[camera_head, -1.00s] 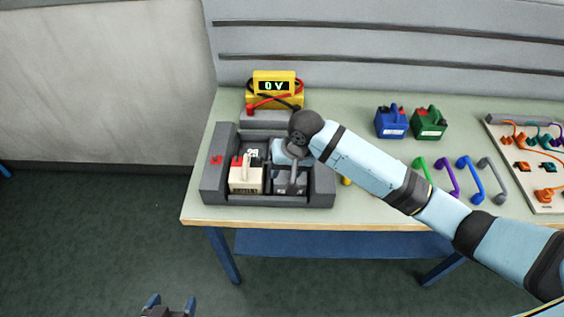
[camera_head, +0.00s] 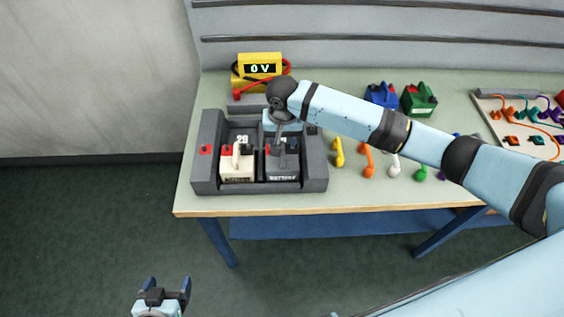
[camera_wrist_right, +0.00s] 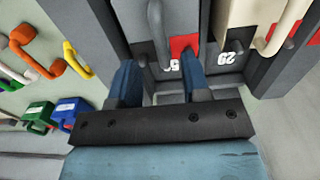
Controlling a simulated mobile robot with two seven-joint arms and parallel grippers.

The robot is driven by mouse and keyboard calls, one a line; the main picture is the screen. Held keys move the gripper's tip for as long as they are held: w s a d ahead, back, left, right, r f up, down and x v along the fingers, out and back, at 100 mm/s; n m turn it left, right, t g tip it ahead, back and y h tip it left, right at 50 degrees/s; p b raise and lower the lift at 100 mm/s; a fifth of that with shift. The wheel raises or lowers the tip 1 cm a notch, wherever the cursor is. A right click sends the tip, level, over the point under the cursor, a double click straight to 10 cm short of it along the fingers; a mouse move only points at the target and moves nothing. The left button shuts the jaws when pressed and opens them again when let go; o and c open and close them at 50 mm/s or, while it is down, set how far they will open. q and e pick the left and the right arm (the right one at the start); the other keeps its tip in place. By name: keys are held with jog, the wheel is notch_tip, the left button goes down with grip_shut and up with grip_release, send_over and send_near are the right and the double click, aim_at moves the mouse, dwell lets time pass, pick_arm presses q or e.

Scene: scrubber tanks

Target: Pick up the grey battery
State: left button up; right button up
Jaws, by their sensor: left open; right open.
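The grey battery (camera_head: 284,171) sits in the right compartment of the dark grey holder (camera_head: 208,165) on the table. Its grey handle (camera_wrist_right: 157,28) shows in the right wrist view, just beyond my fingertips. My right gripper (camera_wrist_right: 162,75) is open, with its blue fingers apart at the back of the grey battery. I see no contact with the handle. In the head view the right wrist partly hides that gripper and the battery's back. My left gripper (camera_head: 167,288) is open and empty, low in front of the table, over the floor.
A cream battery (camera_head: 237,165) stands in the left compartment beside the grey one. A yellow meter (camera_head: 260,67) reading 0 V is behind the holder. Blue (camera_head: 381,94) and green (camera_head: 419,98) batteries, several coloured handles and a wired board (camera_head: 508,128) lie to the right.

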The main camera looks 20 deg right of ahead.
aim_at(282, 161)
notch_tip(282, 161, down, 5)
jog(key=shift+a+p, duration=0.1)
jog(key=shift+p, duration=0.4)
grip_shut()
dwell(1.0)
jog(key=shift+w+r, duration=0.1)
jog(key=shift+r, duration=0.05)
